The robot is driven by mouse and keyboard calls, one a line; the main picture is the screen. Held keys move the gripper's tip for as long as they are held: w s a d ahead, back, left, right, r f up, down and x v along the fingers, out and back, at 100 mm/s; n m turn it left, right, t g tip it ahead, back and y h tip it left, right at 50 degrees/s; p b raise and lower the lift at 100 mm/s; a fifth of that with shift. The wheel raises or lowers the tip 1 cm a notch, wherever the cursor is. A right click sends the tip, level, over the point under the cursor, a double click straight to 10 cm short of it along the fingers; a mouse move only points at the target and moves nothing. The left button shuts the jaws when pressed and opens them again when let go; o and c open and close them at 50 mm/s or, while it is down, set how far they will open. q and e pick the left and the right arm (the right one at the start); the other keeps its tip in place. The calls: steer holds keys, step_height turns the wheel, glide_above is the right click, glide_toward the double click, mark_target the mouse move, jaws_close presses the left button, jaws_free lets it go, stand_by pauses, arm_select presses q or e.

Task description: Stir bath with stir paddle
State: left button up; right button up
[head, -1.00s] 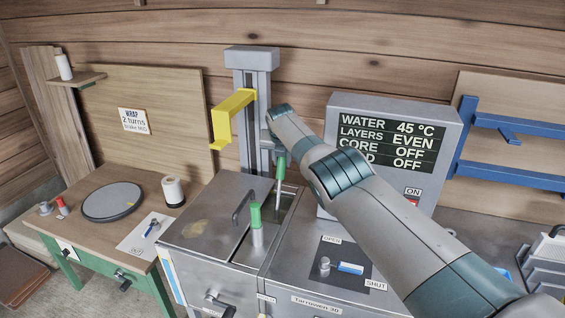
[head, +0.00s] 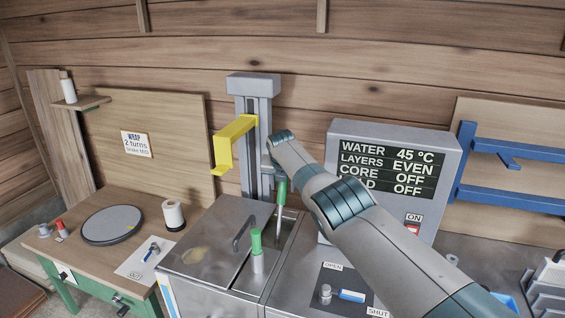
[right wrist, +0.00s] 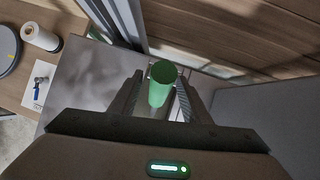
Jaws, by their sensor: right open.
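The stir paddle (head: 281,194) has a green handle and a pale shaft that stands nearly upright in the open slot of the steel bath (head: 204,233). Its lower end is hidden inside. My right gripper (head: 276,172) is at the top of the handle, mostly hidden by my own arm in the head view. In the right wrist view the green handle (right wrist: 161,86) stands between the two open fingers (right wrist: 158,98). I cannot tell whether they touch it. My left gripper is not in view.
A second green-topped handle (head: 256,243) stands beside the slot. A yellow bracket (head: 232,143) juts from a grey column (head: 254,87) behind the bath. A display box (head: 391,180) reads water 45 °C, layers even. A wooden bench (head: 130,195) holds a dark disc and paper roll.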

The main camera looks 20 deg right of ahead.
steer(key=shift+p+v, duration=1.35)
steer(key=shift+p, duration=0.9)
steer(key=shift+s+r, duration=0.1)
steer(key=shift+r, duration=0.05)
steer(key=shift+s+r, duration=0.1)
steer(key=shift+r, duration=0.15)
steer(key=shift+v, duration=1.05)
steer(key=b+v, duration=0.3)
steer(key=v, duration=0.8)
steer(key=shift+s+r, duration=0.15)
